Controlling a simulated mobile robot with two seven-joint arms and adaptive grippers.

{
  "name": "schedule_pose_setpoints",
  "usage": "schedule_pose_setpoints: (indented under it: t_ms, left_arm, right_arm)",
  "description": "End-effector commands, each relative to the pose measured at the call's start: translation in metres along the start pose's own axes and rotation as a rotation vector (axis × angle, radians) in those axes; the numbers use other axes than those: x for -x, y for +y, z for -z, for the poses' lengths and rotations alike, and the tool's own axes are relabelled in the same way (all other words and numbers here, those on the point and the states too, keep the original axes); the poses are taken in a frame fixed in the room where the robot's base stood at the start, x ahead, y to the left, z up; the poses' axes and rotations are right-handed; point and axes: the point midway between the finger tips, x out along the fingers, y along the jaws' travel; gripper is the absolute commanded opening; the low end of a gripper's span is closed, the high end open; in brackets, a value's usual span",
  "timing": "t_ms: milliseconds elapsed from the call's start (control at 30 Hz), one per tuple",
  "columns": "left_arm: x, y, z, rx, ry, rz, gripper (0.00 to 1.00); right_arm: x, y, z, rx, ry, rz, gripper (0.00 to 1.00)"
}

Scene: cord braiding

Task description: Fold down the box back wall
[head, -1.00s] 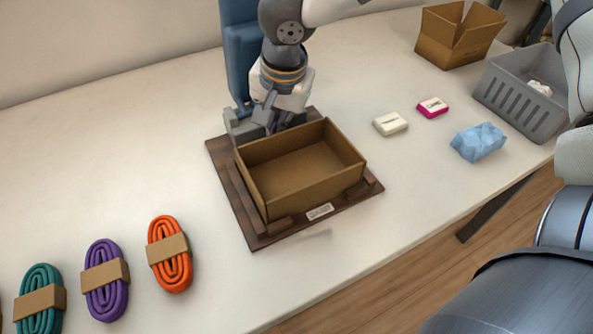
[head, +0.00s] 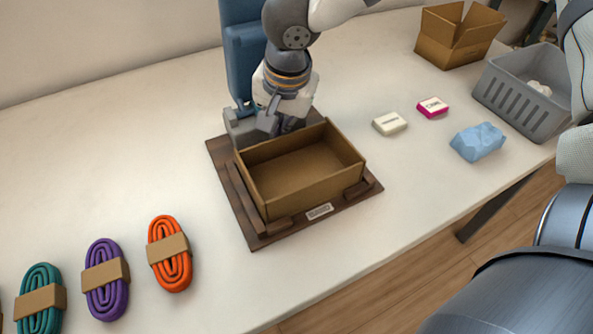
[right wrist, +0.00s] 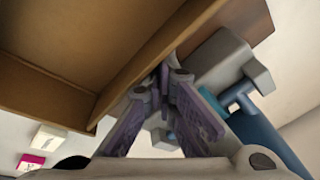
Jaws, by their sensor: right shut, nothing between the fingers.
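An open brown cardboard box (head: 305,194) sits on a dark wooden board (head: 250,230). Its back wall (head: 280,147) stands upright, with the inner face visible. My right gripper (head: 284,124) is just behind this wall, pointing down; its fingertips are partly hidden in the head view. In the right wrist view the fingers (right wrist: 167,75) are shut and empty, close beside the box wall (right wrist: 155,62). I cannot tell whether they touch it. My left gripper is not in view.
A blue post (head: 243,65) with a grey base stands behind the box. Right are a white packet (head: 390,123), pink packet (head: 432,107), blue crumpled item (head: 478,141), grey basket (head: 522,95) and another box (head: 450,45).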

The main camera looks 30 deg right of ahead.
Motion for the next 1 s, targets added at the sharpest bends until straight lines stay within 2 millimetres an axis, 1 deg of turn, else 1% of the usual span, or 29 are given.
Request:
schedule_pose_setpoints:
  t_ms: [333, 533, 833, 1000]
  left_arm:
    - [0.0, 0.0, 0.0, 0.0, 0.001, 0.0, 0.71]
    - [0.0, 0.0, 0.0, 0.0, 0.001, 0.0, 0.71]
    - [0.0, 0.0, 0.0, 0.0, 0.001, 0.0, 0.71]
    - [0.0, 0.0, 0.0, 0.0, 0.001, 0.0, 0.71]
  right_arm:
    - [0.001, 0.002, -0.002, 0.0, 0.001, 0.001, 0.0]
    - [0.005, 0.008, -0.008, 0.0, 0.0, 0.001, 0.0]
    - [0.005, 0.009, -0.009, 0.0, 0.0, 0.001, 0.0]
    - [0.006, 0.014, -0.014, 0.001, 0.001, 0.001, 0.0]
